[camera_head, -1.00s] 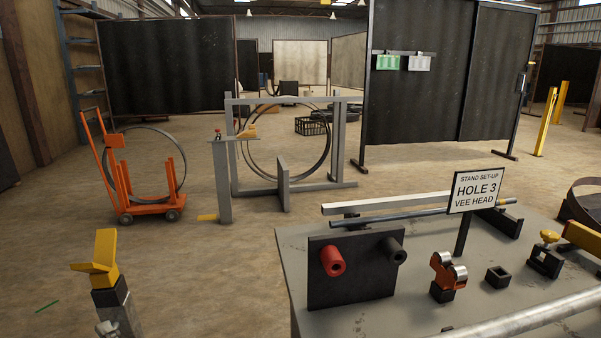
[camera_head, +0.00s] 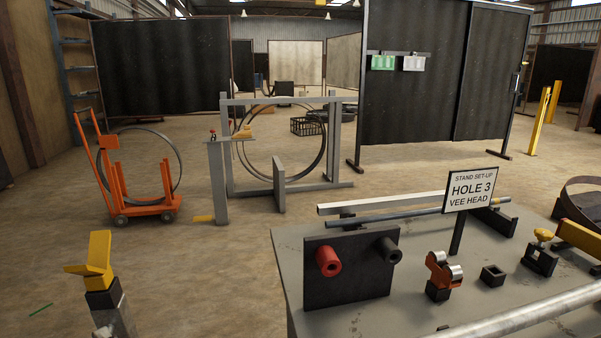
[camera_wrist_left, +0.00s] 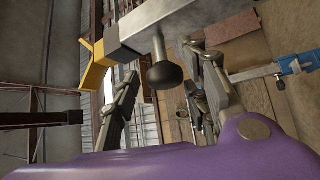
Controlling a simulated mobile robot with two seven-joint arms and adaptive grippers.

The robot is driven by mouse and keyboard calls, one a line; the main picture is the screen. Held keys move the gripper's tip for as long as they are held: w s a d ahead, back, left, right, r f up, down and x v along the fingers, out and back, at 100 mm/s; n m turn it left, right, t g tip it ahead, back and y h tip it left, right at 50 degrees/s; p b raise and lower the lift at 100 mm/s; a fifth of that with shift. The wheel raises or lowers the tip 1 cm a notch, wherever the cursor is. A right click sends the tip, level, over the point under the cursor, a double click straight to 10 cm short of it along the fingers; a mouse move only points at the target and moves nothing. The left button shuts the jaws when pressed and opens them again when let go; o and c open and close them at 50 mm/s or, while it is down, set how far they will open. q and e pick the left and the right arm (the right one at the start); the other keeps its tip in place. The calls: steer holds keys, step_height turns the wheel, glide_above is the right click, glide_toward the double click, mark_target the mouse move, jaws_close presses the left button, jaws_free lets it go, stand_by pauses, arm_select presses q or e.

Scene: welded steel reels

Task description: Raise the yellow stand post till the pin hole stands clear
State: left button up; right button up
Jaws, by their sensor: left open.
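The stand stands at the lower left of the head view, with a yellow vee-shaped head (camera_head: 93,262), a black block (camera_head: 104,299) under it and a grey post (camera_head: 115,320) cut off by the frame edge. In the left wrist view the yellow head (camera_wrist_left: 95,68), black block (camera_wrist_left: 120,35) and grey post (camera_wrist_left: 175,22) lie sideways. A round black knob (camera_wrist_left: 165,75) on a metal stem sticks out from the post. My left gripper (camera_wrist_left: 163,80) is open, its fingers on either side of the knob with gaps showing. No pin hole can be made out. My right gripper is not in view.
A grey bench (camera_head: 380,318) at right carries a black block with red and black rollers (camera_head: 350,272), a sign (camera_head: 470,190) reading "HOLE 3 VEE HEAD", and small fittings. An orange trolley (camera_head: 140,207) stands beyond. Floor between stand and bench is clear.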

arm_select(q)
steer(key=v, duration=0.6)
stand_by(0.3)
steer(key=shift+d, duration=0.1)
